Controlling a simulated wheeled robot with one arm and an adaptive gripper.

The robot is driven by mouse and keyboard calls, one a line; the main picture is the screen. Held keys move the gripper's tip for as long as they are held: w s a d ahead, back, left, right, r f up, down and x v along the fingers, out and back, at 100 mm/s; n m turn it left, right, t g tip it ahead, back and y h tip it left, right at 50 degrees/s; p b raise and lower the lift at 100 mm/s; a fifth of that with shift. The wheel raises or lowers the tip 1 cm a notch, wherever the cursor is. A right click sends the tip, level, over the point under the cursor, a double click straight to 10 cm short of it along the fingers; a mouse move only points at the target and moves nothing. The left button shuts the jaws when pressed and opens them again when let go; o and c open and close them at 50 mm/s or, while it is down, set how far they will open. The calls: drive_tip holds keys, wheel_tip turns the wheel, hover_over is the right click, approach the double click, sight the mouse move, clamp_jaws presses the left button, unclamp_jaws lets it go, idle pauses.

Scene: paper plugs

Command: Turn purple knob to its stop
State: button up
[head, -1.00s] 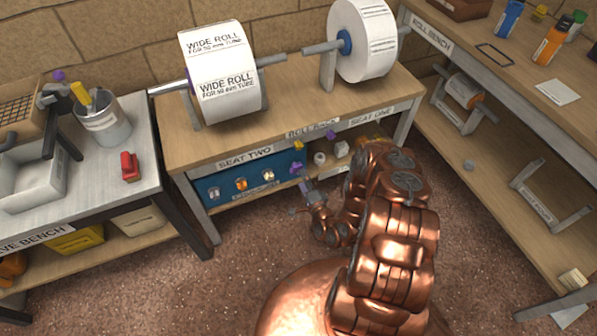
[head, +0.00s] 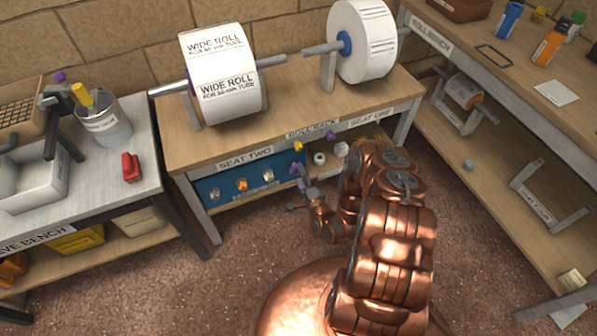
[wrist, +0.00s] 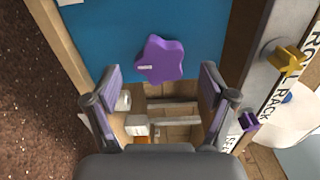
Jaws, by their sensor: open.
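The purple knob (wrist: 162,59) is a lobed, star-shaped knob with a pale mark on its left lobe, on a blue panel (wrist: 100,32). In the head view the knob (head: 295,169) sits at the right end of the blue panel (head: 228,190), under the roll rack bench. My gripper (wrist: 160,80) is open in the wrist view, with one finger on each side below the knob and clear space between them and it. In the head view my gripper (head: 306,188) is small and close to the knob; contact cannot be told there.
A yellow knob (wrist: 287,60) and a small purple part (wrist: 248,122) are on the rack's front rail, right of my gripper. White rolls (head: 320,158) lie on the shelf beside the panel. Bench legs (head: 203,212) stand nearby. The floor in front is clear.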

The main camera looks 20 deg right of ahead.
drive_tip(key=shift+w, duration=1.05)
drive_tip(key=shift+c, duration=0.2)
drive_tip(key=c, duration=1.1)
drive_tip(key=o, duration=1.1)
drive_tip(key=shift+o, duration=0.2)
drive_tip(key=shift+s, duration=0.1)
